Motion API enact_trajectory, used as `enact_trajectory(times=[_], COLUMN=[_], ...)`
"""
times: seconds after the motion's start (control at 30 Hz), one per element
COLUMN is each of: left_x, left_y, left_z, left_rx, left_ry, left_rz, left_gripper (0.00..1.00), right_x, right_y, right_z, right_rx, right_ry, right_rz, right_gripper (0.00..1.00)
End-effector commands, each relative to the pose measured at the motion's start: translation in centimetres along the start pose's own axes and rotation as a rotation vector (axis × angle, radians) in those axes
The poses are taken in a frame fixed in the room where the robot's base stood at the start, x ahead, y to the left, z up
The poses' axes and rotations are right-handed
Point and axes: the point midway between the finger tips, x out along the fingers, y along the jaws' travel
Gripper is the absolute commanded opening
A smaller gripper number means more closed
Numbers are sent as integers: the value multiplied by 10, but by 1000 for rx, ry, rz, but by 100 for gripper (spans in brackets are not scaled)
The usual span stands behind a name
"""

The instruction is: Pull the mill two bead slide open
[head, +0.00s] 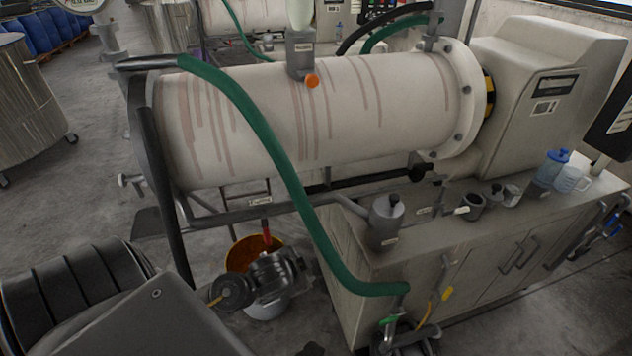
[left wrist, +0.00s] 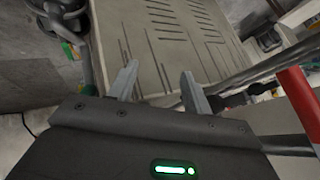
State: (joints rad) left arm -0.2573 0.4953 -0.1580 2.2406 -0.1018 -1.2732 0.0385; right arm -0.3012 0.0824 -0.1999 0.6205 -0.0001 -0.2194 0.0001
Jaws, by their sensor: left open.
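The white mill drum (head: 330,110), streaked with brownish-red runs, lies across the head view. A grey upright fitting (head: 300,55) with a small label stands on its top. An orange knob (head: 312,81) sticks out at the fitting's lower front; it may be the bead slide's pull, but I cannot read the label. In the left wrist view, my left gripper (left wrist: 156,78) has its two fingers apart with nothing between them. They point at a pale slotted panel (left wrist: 175,45). I cannot make out this gripper clearly in the head view. My right gripper is not in view.
A green hose (head: 270,150) loops over the drum to the cabinet (head: 460,265). The cabinet top holds a lidded grey pot (head: 385,222), cups and a blue-lidded jug (head: 552,168). A yellow-orange bucket (head: 240,253) stands below the drum. A red bar (left wrist: 299,105) is right of my left gripper.

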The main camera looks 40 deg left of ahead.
Motion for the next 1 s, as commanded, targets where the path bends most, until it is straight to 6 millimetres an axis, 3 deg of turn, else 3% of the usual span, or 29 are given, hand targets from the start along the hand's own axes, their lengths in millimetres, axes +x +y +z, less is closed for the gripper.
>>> enact_trajectory(times=[0.03,0.17,0.3,0.4,0.53,0.7,1.0], left_x=[-7,-40,-104,-154,-204,-238,-240], left_y=[-34,-114,-197,-238,-269,-286,-293], left_z=[-24,-86,-151,-184,-206,-217,-223], left_rx=[66,247,467,604,731,807,814], left_ry=[57,193,318,369,392,395,396], left_rz=[-63,-229,-443,-579,-708,-790,-803], left_gripper=[50,50,50,50,50,50,50], right_x=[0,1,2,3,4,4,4], right_y=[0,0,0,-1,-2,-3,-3], right_z=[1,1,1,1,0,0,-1], right_rx=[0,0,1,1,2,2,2], right_ry=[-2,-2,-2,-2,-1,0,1], right_rz=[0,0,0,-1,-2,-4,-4], right_gripper=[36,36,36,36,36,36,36])
